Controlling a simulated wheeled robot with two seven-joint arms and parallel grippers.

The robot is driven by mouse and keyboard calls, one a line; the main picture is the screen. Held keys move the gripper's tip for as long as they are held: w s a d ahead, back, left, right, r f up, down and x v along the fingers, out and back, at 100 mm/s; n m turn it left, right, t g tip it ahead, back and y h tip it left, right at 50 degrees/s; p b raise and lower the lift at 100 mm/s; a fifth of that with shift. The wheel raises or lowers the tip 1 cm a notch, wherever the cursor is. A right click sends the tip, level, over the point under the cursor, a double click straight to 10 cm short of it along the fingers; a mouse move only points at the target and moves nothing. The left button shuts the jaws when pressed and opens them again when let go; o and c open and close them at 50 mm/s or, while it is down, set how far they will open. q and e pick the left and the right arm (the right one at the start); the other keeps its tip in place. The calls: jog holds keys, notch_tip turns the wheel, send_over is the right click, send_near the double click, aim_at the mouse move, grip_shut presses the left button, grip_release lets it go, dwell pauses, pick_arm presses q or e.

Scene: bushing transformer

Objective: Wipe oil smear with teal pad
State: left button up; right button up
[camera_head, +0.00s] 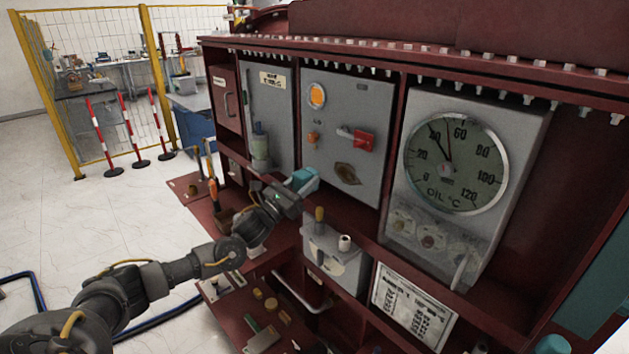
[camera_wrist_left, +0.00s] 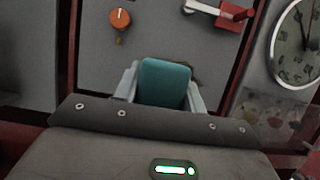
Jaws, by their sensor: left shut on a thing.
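The teal pad (camera_head: 304,177) is held between the fingers of my left gripper (camera_head: 297,184), in front of the grey middle panel. In the left wrist view the pad (camera_wrist_left: 165,82) sits upright between the two grey fingertips of the gripper (camera_wrist_left: 162,92). A brown oil smear (camera_head: 347,173) shows on the lower part of the middle panel, to the right of the pad and apart from it in the head view. In the wrist view a dark brown edge of it shows behind the pad's right side. My right gripper is not in view.
The middle panel carries an orange lamp (camera_head: 317,95), an orange knob (camera_head: 313,137) and a red-handled switch (camera_head: 361,138). A large oil dial (camera_head: 455,163) is to the right. Below stand a grey box (camera_head: 335,258) and a shelf with loose parts. Open floor lies left.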

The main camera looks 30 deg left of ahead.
pick_arm(q)
jog(key=shift+w+d, duration=0.25)
jog(key=shift+w, duration=0.1)
jog(key=shift+w+d+b, duration=0.3)
jog(key=shift+w+b, duration=0.05)
jog(key=shift+w, duration=0.5)
jog(key=shift+w+d+b, duration=0.25)
jog(key=shift+w+b, duration=0.1)
jog(key=shift+w, duration=0.5)
jog(key=shift+w+d+b, duration=0.3)
jog(key=shift+w+b, duration=0.05)
jog(key=shift+w, duration=0.5)
jog(key=shift+w+d+b, duration=0.3)
jog(key=shift+w+b, duration=0.4)
jog(key=shift+w, duration=0.1)
jog(key=shift+d, duration=0.1)
jog(key=shift+s+d+p, duration=0.35)
jog(key=shift+d, duration=0.45)
jog(key=shift+s+d+p, duration=0.3)
jog(key=shift+s+d, duration=0.05)
jog(key=shift+d, duration=0.4)
jog(key=shift+s+d+p, duration=0.2)
jog(key=shift+s+d, duration=0.2)
jog(key=shift+d, duration=0.85)
jog(key=shift+s+d+p, duration=0.2)
jog(key=shift+s+d, duration=0.15)
jog(key=shift+d, duration=0.85)
jog(key=shift+s+d+p, duration=0.2)
jog(key=shift+s+d, duration=0.2)
jog(key=shift+d, duration=0.85)
